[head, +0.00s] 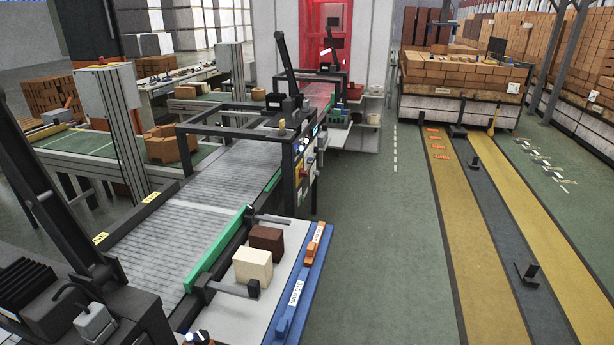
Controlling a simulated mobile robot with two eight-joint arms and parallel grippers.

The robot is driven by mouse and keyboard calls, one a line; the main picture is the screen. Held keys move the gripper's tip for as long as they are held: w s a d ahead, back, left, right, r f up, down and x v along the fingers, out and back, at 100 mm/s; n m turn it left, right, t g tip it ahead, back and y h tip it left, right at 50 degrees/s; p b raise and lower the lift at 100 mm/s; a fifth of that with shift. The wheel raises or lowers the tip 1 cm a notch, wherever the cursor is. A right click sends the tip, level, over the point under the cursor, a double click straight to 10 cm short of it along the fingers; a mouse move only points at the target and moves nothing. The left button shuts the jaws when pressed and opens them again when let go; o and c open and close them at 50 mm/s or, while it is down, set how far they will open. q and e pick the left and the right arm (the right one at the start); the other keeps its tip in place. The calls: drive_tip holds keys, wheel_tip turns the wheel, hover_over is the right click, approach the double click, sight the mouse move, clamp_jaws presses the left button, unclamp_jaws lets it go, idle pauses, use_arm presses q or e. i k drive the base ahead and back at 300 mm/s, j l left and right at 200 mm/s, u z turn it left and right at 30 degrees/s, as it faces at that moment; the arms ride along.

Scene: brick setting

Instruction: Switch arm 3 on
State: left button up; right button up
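Three dark machine arms stand along the roller conveyor (185,215). One is large at the left edge (45,190), one rises from a black frame in the middle (287,68), and one is smaller, farther back (334,42). No readable number shows which is arm 3. A control panel (305,155) with small coloured buttons or switches is on the right side of the middle frame. The state of its switches is too small to tell. Neither of my grippers is in view.
A grey side table (228,318) with a blue edge holds a cream block (252,266) and a dark brown block (267,240). Green floor (375,255) is open to its right. Beyond are yellow tracks (455,220) and a brick-laden cart (460,95).

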sight(302, 174)
drive_tip(key=i+l, duration=0.2)
drive_tip(key=l, duration=0.2)
drive_tip(key=i+l, duration=0.25)
drive_tip(key=l, duration=0.15)
drive_tip(key=i+l, duration=0.4)
drive_tip(key=i+l+u, duration=0.1)
drive_tip(key=i+l, duration=0.3)
drive_tip(key=l, duration=0.15)
drive_tip(key=i+l, duration=0.1)
drive_tip(key=i, duration=0.35)
drive_tip(key=i+l+u, duration=0.1)
drive_tip(key=i, duration=0.35)
drive_tip(key=i+l, duration=0.15)
drive_tip(key=i, duration=0.35)
drive_tip(key=i+j, duration=0.15)
drive_tip(key=i+u, duration=0.05)
drive_tip(key=i, duration=0.05)
